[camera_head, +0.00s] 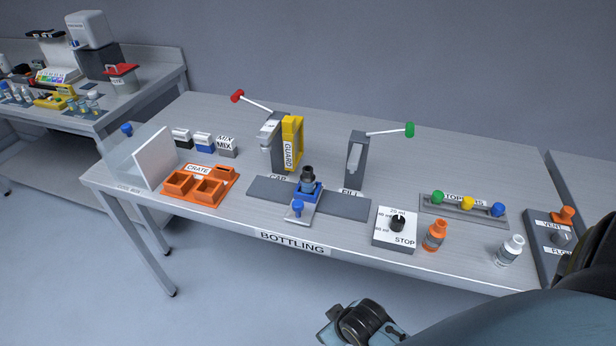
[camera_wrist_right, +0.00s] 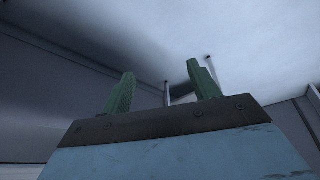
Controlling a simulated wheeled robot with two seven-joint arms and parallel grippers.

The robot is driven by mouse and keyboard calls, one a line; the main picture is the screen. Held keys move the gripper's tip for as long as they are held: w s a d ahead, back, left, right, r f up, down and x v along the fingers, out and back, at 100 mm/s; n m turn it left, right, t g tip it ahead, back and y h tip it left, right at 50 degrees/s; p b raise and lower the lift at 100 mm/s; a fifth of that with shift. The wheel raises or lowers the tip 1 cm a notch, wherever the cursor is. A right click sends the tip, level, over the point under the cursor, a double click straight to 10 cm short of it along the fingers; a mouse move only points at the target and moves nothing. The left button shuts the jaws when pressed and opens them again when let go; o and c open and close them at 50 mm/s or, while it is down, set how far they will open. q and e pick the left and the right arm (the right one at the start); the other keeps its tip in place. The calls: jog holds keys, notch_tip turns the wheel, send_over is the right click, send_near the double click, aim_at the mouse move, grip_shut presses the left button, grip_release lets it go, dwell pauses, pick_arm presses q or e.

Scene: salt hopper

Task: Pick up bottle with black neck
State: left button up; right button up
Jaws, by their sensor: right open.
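A bottle with a black neck (camera_head: 307,174) stands upright in a blue holder (camera_head: 316,191) near the middle of the bottling bench, between the CAP and FILL stations. Its lower body is hidden by the holder. My left gripper is in neither view.
The yellow guard (camera_head: 292,143) and the green-knobbed lever (camera_head: 409,130) rise behind the holder. An orange crate (camera_head: 200,184) lies left, a dial box (camera_head: 396,230) right, and a stopper rack (camera_head: 464,210) farther right. My dark arm part is before the bench's front edge.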

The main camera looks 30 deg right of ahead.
jog(key=w+d+r+t+p, duration=0.1)
jog(key=w+r, duration=0.3)
jog(key=r, duration=0.5)
jog(key=m+t+h+p, duration=0.1)
jog(key=m+t+h, duration=0.2)
jog(key=t, duration=0.5)
send_near(311, 181)
jog(key=shift+m, duration=0.3)
jog(key=x, duration=0.8)
jog(key=shift+b+x, duration=0.6)
jog(key=shift+x, duration=2.35)
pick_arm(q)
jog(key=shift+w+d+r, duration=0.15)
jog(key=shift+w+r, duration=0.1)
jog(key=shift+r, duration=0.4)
pick_arm(e)
jog(key=shift+a, duration=0.1)
jog(key=c, duration=1)
jog(key=shift+c, duration=0.5)
jog(key=shift+r, duration=0.15)
